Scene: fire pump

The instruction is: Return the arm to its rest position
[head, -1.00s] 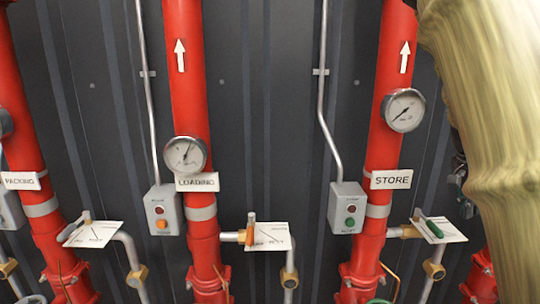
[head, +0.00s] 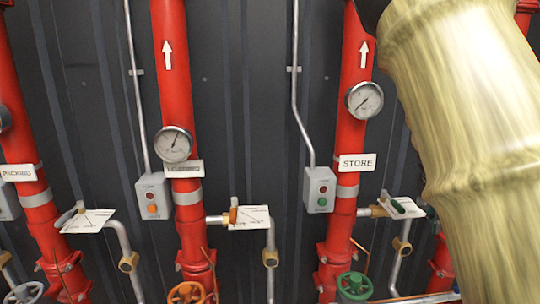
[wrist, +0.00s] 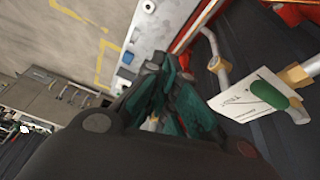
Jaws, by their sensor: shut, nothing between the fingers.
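My gripper (wrist: 165,98) shows in the wrist view with its dark green fingers together and nothing between them. It is not visible in the head view, where only a pale yellow link of my arm fills the right side. In the wrist view, a white tag and a green valve handle (wrist: 275,93) lie to the right of the fingers. A gap between my gripper and the tag is visible, but its depth is hard to judge.
Red pipes labelled PACKING, LOADING (head: 185,168) and STORE (head: 357,162) stand against a dark wall. Gauges, button boxes (head: 319,190), tagged side valves and handwheels (head: 354,287) project from them. A grey cabinet (wrist: 60,92) and open floor appear left in the wrist view.

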